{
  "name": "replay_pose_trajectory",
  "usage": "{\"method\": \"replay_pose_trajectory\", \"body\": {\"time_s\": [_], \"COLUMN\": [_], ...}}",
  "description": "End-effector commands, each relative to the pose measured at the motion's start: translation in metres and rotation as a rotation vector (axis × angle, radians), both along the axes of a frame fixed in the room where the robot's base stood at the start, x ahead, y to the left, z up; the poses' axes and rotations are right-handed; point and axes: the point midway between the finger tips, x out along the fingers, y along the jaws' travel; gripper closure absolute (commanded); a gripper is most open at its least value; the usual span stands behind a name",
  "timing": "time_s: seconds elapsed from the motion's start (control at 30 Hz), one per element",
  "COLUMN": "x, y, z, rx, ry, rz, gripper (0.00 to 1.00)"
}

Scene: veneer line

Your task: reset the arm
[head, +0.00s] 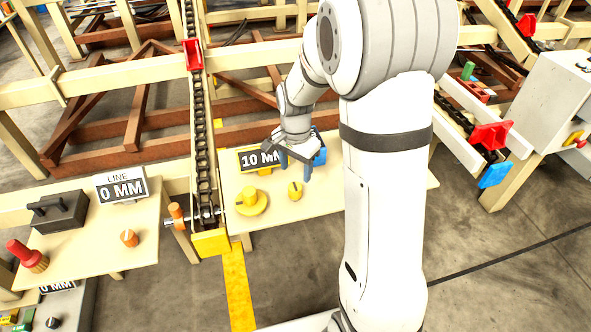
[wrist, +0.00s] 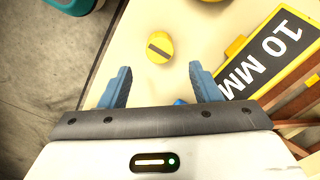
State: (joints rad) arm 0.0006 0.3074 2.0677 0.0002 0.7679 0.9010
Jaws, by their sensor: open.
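My arm rises at the right of centre in the head view and bends over to the middle bench. My gripper (head: 295,173) hangs over that bench, near the "10 MM" sign (head: 259,158) and a yellow knob (head: 295,190). In the wrist view my gripper (wrist: 157,84) has its two blue fingers spread apart with nothing between them. The yellow knob (wrist: 159,47) lies just beyond the fingertips, and the sign (wrist: 272,55) is to the right. A blue thing beside the gripper is mostly hidden.
A yellow round dial (head: 251,201) stands on the middle bench (head: 226,166). A chain conveyor (head: 204,150) runs beside it. The left bench (head: 90,235) holds a "0 MM" sign (head: 122,187), a red-topped knob (head: 27,255) and an orange knob (head: 129,238). Bare floor (head: 480,275) lies at right.

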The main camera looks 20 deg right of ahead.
Motion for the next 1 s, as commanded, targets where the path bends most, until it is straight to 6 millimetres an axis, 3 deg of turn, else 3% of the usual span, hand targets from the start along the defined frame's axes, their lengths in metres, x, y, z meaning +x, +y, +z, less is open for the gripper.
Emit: {"method": "replay_pose_trajectory", "body": {"time_s": [0.33,0.43,0.57,0.8,1.0], "x": [0.0,-0.005,-0.026,-0.095,-0.153], "y": [0.0,0.0,0.0,0.0,0.0], "z": [0.001,0.017,0.069,0.183,0.25], "rx": [0.0,0.0,-0.003,-0.027,-0.064], "ry": [-0.001,-0.011,-0.042,-0.118,-0.173], "rz": [0.002,0.027,0.132,0.446,0.698], "gripper": [0.43,0.43,0.43,0.43,0.43]}}
